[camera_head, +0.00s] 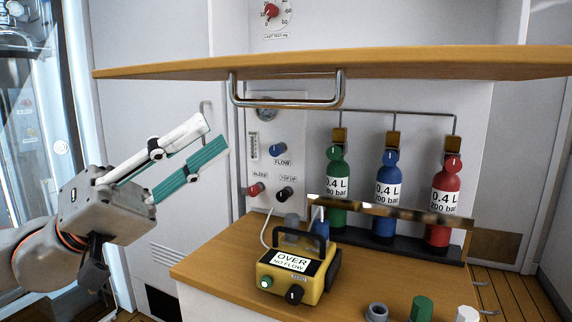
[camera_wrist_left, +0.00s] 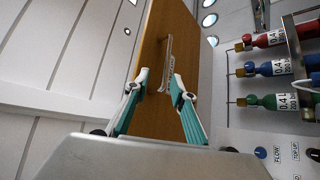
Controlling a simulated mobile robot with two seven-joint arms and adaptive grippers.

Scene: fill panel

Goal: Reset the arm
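My left gripper (camera_head: 214,134) is in the left of the head view, with its fingers angled up and to the right. Its white and teal fingers are apart with nothing between them. In the left wrist view its fingertips (camera_wrist_left: 158,78) are also separated by a gap. The fingertips are left of the metal handle (camera_head: 285,104) under the wooden board (camera_head: 350,63) and do not appear to touch it. The handle (camera_wrist_left: 166,60) shows beyond the fingertips in the left wrist view. My right gripper is in neither view.
Green (camera_head: 337,190), blue (camera_head: 387,195) and red (camera_head: 444,200) bottles stand behind a bar (camera_head: 395,211). A yellow device reading "OVER NO FLOW" (camera_head: 292,265) sits on the wooden counter (camera_head: 215,262). A panel with knobs (camera_head: 272,150) is behind. Open space surrounds the gripper.

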